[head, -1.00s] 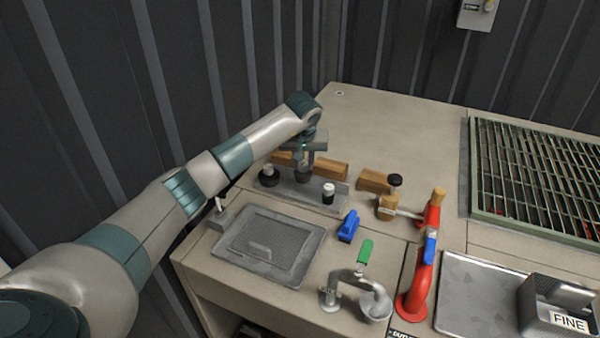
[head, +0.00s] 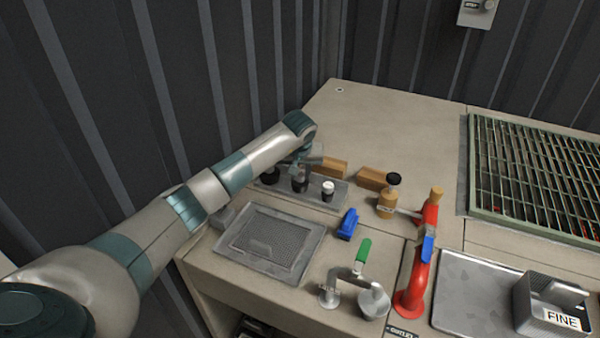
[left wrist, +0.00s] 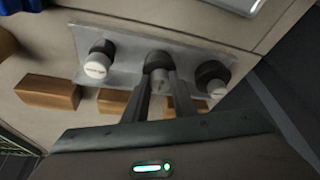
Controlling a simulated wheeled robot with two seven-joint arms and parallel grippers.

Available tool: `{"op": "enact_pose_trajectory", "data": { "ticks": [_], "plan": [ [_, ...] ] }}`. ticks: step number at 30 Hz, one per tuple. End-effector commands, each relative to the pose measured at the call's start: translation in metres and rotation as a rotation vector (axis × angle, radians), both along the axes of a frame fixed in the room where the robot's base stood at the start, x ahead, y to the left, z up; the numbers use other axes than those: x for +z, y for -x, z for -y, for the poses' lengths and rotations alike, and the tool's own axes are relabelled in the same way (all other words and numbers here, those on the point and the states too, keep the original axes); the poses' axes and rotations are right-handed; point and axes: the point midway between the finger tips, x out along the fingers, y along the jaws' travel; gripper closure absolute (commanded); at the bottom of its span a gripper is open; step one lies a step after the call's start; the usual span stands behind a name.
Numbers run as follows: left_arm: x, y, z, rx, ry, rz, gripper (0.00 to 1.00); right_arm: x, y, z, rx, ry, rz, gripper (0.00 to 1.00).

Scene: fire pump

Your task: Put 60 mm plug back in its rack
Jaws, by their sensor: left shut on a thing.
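The grey rack plate (head: 318,201) holds three dark plugs in a row. The left one (head: 270,176) is wide and black, the middle one (head: 299,184) is dark, and the right one (head: 328,191) has a white top. No size marking is readable, so I cannot tell which is the 60 mm plug. My left gripper (head: 303,172) points down over the middle plug. In the left wrist view, its fingers (left wrist: 159,84) are shut on the middle plug's grey knob (left wrist: 158,87). The plug appears at its place in the rack; whether it is fully seated is hidden. My right gripper is out of view.
Wooden blocks (head: 332,166) lie behind the rack. In front are a grey mesh tray (head: 270,237), a blue item (head: 348,224) and a green-handled pipe fitting (head: 363,250). A red pipe (head: 419,275) stands to the right. The ribbed wall is close at left.

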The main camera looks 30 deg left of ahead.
Motion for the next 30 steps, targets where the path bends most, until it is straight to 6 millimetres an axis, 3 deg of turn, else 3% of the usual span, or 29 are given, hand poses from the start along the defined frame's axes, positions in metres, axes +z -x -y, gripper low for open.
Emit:
{"op": "enact_pose_trajectory", "data": {
  "ticks": [5,21,22,24,30],
  "plan": [
    [-0.005,0.0,0.0,0.001,0.001,0.001,1.0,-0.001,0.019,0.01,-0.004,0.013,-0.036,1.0],
    [-0.008,0.0,0.0,0.0,0.0,0.001,1.0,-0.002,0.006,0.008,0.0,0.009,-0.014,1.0],
    [-0.008,0.0,0.0,0.0,0.0,0.001,0.71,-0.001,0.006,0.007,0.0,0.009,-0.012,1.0],
    [-0.008,0.0,0.0,0.0,0.0,0.001,0.57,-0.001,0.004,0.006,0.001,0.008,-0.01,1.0],
    [-0.008,0.0,0.0,0.0,0.0,0.001,0.57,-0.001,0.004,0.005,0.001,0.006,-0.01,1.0]
  ]
}}
